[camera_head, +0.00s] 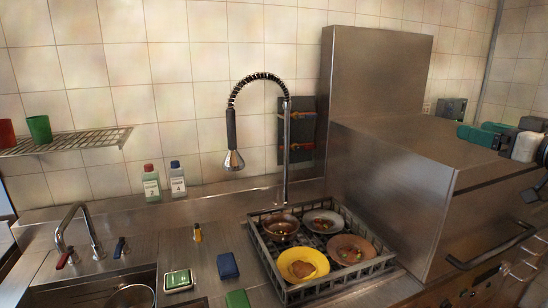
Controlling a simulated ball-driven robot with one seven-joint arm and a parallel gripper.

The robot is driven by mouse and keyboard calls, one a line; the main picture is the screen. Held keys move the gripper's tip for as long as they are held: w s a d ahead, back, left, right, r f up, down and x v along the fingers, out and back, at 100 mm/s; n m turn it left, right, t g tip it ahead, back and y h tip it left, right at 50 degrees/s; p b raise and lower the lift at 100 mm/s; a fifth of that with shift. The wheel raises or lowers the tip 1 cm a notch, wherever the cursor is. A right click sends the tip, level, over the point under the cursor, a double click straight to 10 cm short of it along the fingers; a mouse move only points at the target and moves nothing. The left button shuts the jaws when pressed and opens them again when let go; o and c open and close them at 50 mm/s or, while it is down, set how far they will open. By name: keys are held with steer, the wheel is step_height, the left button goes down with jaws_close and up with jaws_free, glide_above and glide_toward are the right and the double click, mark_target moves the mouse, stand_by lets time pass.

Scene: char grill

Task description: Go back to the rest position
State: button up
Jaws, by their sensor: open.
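I cannot make out my gripper in the head view, so its pose does not show. A dish rack (326,288) stands on the steel counter below the spring-necked tap (285,150). It holds a yellow plate (289,273) with food on it, a brown plate (368,249) with scraps, a grey plate (312,218) and a brown bowl (272,228). A large steel dishwasher hood (400,180) stands right of the rack.
Teal, black and white items (505,138) sit at the hood's right edge, partly cut off. Two bottles (152,183) stand by the wall. A sponge (178,280) and a blue block (228,266) lie left of the rack. A wall shelf (75,143) holds cups.

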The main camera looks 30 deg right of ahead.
steer(key=w+a+f+g+y+b, duration=0.25)
steer(key=a+f, duration=0.45)
steer(key=f, duration=0.6)
steer(key=w+a+f+g+y+b, duration=0.15)
steer(key=w+a+f, duration=0.25)
steer(key=a+f, duration=0.55)
steer(key=w+a+f+g+y+b, duration=0.1)
steer(key=w+a+f+g, duration=0.3)
steer(key=f, duration=1.2)
steer(key=s+a+f+g+b, duration=0.2)
steer(key=s+a+f, duration=0.3)
steer(key=a+f, duration=0.25)
steer(key=s+a+f+g+b, duration=0.1)
steer(key=s+a+f+g, duration=0.1)
steer(key=s+a+f, duration=0.55)
steer(key=s+a+f+n+g+b, duration=0.2)
steer(key=s+a+f+g, duration=0.1)
steer(key=s+f, duration=0.6)
steer(key=shift+s+f+g+h, duration=0.4)
steer(key=shift+s+g, duration=0.3)
steer(key=shift+s, duration=0.4)
steer(key=shift+c, duration=0.3)
